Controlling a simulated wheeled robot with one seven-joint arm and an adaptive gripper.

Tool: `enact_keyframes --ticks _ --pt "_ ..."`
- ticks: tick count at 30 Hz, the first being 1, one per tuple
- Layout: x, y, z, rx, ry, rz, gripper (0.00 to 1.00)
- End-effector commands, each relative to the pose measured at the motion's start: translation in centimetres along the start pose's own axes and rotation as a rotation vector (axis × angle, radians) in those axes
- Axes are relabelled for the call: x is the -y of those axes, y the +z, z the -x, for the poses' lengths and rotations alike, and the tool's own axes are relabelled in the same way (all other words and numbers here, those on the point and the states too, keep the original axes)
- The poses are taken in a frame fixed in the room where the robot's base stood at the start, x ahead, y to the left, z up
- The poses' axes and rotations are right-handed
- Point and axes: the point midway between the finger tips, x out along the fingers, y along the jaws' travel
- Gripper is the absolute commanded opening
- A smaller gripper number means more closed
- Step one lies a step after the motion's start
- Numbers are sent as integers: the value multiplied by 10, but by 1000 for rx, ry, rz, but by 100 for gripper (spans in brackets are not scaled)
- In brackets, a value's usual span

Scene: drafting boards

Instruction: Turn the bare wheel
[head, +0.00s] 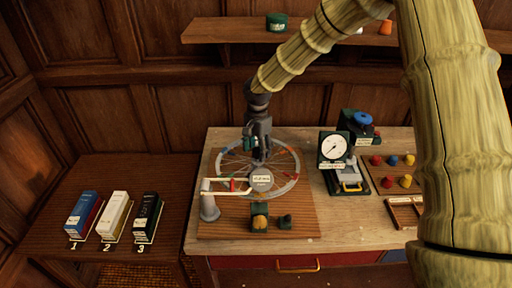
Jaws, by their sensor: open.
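The bare wheel (289,185) is a spoked rim without a tyre, lying flat on a brown wooden board on the workbench. A round pale label plate sits near its middle, and small red marks show on the rim. My gripper (261,158) points down over the wheel, near its centre. It is open, with nothing seen between its fingers. It hides part of the hub and spokes. I cannot tell whether the fingertips touch the wheel.
A grey post (209,208) with a pale arm reaches over the wheel's left side. A green block with a yellow part (259,219) stands in front. A dial gauge (333,147) stands to the right, near coloured knobs (391,160). Three numbered boxes (114,213) stand on the left table.

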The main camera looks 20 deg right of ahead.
Motion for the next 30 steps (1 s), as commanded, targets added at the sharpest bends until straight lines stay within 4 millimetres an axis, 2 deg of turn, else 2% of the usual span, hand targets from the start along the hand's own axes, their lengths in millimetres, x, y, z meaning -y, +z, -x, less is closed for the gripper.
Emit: enact_keyframes --ticks 6,8,16,30 --pt "0 0 0 0 0 0 58" --pt "3 -2 -2 2 4 0 49" --pt "9 -5 -9 6 12 -1 0" --pt "10 -5 -8 5 11 -2 0"
